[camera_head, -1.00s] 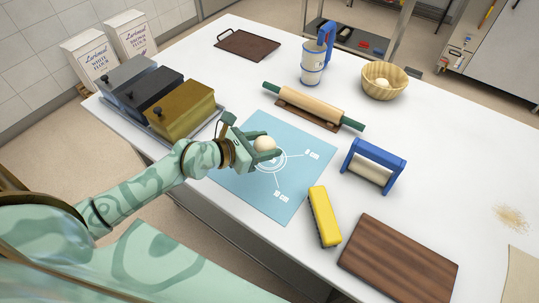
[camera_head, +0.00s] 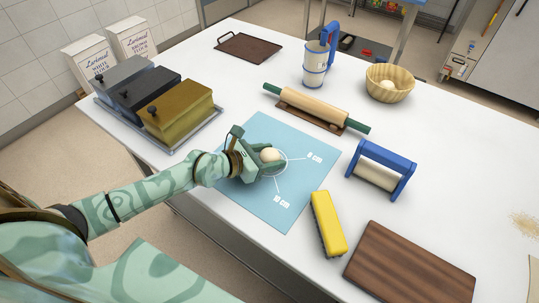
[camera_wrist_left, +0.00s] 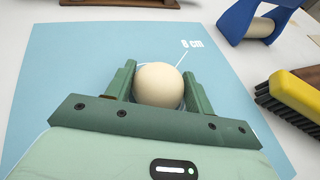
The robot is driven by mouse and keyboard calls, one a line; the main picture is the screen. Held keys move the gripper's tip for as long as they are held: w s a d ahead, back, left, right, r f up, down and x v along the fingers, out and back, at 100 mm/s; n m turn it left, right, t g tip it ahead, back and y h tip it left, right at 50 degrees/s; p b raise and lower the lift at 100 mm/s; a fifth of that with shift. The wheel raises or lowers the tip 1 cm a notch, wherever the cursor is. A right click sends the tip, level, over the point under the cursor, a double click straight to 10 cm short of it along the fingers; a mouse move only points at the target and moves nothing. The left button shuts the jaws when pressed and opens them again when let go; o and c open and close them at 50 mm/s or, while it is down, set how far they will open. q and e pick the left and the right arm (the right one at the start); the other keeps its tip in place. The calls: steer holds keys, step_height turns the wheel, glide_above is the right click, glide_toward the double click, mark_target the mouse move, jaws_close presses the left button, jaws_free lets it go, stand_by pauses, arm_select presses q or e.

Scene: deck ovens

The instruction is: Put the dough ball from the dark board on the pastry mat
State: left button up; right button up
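The pale dough ball (camera_head: 270,155) is between the fingers of my left gripper (camera_head: 272,162), over the printed circle of the blue pastry mat (camera_head: 262,213). In the left wrist view the ball (camera_wrist_left: 160,84) sits between both fingers, which appear to touch its sides. The ball is at or just above the mat; its underside is hidden, so I cannot tell whether it touches. The dark board (camera_head: 410,265), of striped brown wood, lies bare at the lower right. My right gripper is not in view.
A yellow brush (camera_head: 327,222) lies near the mat's right corner. A blue-framed roller (camera_head: 381,170) stands right of the mat. A rolling pin (camera_head: 316,107) lies behind it. Lidded bins (camera_head: 180,110) stand left. A basket (camera_head: 389,82) holds another pale ball.

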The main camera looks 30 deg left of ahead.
arm_select(q)
steer(key=o, duration=0.4)
steer(key=shift+r, duration=0.2)
steer(key=p+v, duration=0.2)
steer(key=v, duration=1)
steer(key=shift+p, duration=0.3)
